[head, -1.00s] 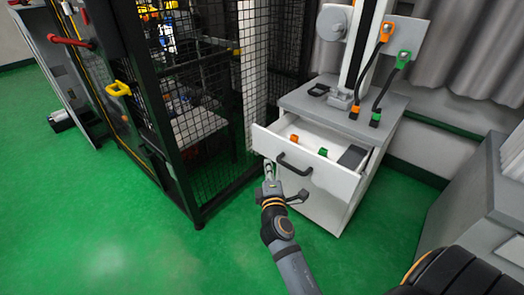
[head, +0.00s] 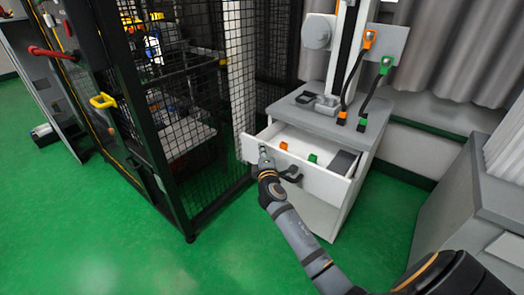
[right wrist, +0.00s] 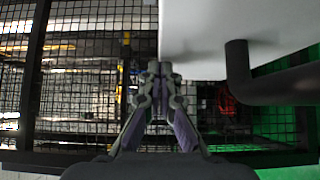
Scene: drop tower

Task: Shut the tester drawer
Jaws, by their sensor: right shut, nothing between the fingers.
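The tester drawer (head: 318,182) is a white drawer, pulled out of the grey-topped cabinet below the tester column. Its inside shows, with an orange and a green piece in it. Its dark bar handle (right wrist: 270,85) shows at the right of the right wrist view. My right gripper (head: 263,152) is shut and empty, at the left part of the drawer front. In the right wrist view the closed fingertips (right wrist: 160,78) are by the left edge of the white drawer front (right wrist: 235,30); I cannot tell whether they touch it. My left gripper is not in view.
A black mesh cage (head: 185,110) with a yellow handle (head: 103,101) stands close to the left of the drawer. A grey cabinet (head: 465,200) stands at the right. Green floor (head: 110,230) is open in front.

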